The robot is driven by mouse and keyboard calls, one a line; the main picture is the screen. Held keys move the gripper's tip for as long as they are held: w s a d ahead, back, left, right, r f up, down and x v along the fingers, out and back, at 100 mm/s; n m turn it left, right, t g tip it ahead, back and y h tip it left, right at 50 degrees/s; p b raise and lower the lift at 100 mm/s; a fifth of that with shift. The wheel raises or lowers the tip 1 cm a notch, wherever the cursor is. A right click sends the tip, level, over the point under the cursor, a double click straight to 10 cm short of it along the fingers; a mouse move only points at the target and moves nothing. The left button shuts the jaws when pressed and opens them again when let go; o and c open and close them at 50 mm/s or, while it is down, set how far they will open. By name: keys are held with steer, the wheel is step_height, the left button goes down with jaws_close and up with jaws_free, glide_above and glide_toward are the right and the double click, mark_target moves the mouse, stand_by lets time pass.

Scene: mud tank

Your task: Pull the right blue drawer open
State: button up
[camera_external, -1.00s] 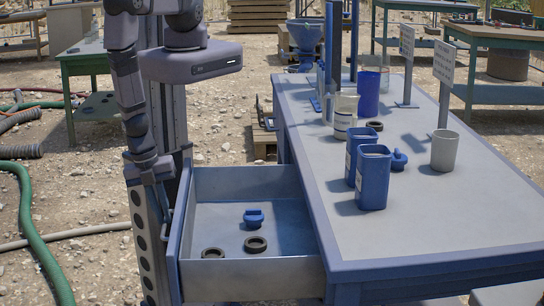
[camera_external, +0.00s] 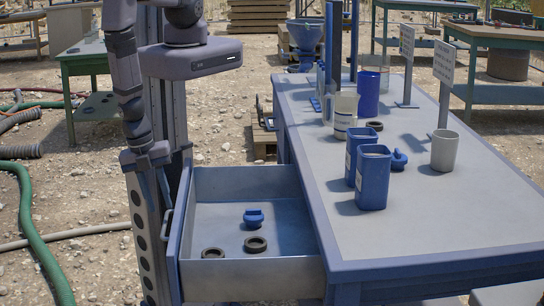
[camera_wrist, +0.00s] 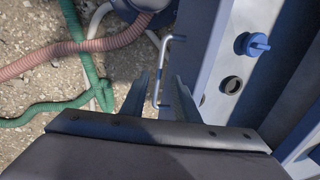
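The blue drawer (camera_external: 245,270) is pulled well out of the left side of the blue bench; its inside shows. Its bar handle (camera_external: 167,222) is on the outer left face. In the wrist view the handle (camera_wrist: 156,75) appears between my two fingers. My gripper (camera_external: 153,203) is open, with its fingers apart, just left of the handle in the outside view. It also shows in the wrist view (camera_wrist: 161,76). I see no finger closed on the handle. A blue cap (camera_external: 254,217) and two dark rings (camera_external: 256,244) lie in the drawer.
On the bench top (camera_external: 430,235) stand two blue containers (camera_external: 374,180), a grey cup (camera_external: 444,150), a clear jug (camera_external: 345,115) and a blue cylinder (camera_external: 368,95). A green hose (camera_external: 40,245) lies on the stony ground at left.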

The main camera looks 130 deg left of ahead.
steer(key=shift+s+d+r+p, duration=0.15)
steer(key=shift+r+p, duration=0.2)
steer(key=shift+r, duration=0.5)
steer(key=shift+s+d+r+p, duration=0.1)
steer(key=shift+r+p, duration=0.25)
steer(key=shift+r, duration=0.45)
steer(key=w+a+r+n+g+h+b, duration=0.1)
steer(key=w+r+n+h, duration=0.1)
steer(key=w+r, duration=0.45)
steer(key=w+r+n+g+h, duration=0.15)
steer(key=w+r, duration=0.25)
steer(key=r, duration=0.5)
steer(key=a+r+n, duration=0.1)
steer(key=a+r, duration=0.2)
steer(key=a, duration=0.4)
steer(key=a+r+n+y, duration=0.1)
steer(key=a+r+n, duration=0.1)
steer(key=a+r, duration=0.2)
steer(key=a+r+n+y, duration=0.1)
steer(key=a+r, duration=0.3)
steer(key=a, duration=0.6)
steer(key=shift+s+a+n+t+b, duration=0.3)
steer(key=shift+s+n+t+b, duration=0.15)
steer(key=shift+n, duration=0.2)
